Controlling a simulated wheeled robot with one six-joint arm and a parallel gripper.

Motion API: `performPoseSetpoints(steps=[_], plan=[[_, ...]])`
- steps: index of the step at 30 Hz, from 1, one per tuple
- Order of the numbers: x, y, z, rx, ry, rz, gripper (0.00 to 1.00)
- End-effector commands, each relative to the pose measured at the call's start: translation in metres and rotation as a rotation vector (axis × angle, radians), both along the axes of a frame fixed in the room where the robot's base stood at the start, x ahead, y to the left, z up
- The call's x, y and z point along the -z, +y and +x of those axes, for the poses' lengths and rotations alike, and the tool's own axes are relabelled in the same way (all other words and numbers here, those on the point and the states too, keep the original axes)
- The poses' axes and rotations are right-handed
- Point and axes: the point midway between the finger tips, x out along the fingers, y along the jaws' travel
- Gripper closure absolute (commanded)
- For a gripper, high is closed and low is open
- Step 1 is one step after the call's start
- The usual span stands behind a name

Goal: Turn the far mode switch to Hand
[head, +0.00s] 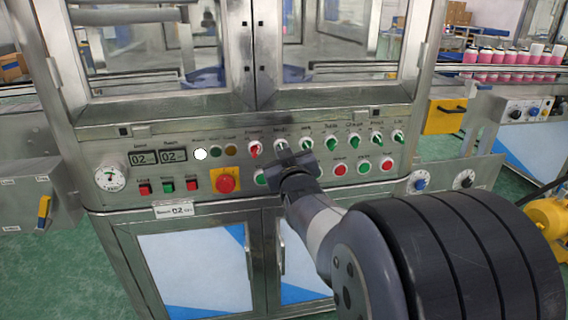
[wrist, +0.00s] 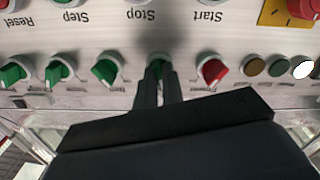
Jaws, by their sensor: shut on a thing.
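A row of selector switches runs along the steel control panel (head: 225,165). My gripper (head: 284,152) is at the green switch (head: 281,143) just right of the red switch (head: 255,149). Its label is too small to read surely, so I cannot tell whether it is the far mode switch. In the wrist view, which shows the panel upside down, my gripper (wrist: 158,82) has its two fingers close together on the green switch (wrist: 157,57). The fingers hide most of the knob, so its pointing direction is unclear. The red switch (wrist: 213,71) is beside it.
More green switches (head: 331,142) continue to the right. Push buttons lie below them, with a red emergency stop (head: 226,180) on a yellow plate to the left. Glass doors stand above the panel. A conveyor with pink cans (head: 500,57) is at the right.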

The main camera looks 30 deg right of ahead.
Motion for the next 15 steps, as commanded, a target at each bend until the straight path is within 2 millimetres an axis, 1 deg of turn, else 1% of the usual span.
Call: performPoseSetpoints(steps=[1,6,15], plan=[[0.0032,0.0001,0.0000,0.000,0.007,-0.033,1.00],[0.0019,0.0001,0.0001,0.000,0.035,-0.130,1.00],[0.0005,0.0002,0.0004,0.000,0.063,-0.221,1.00]])
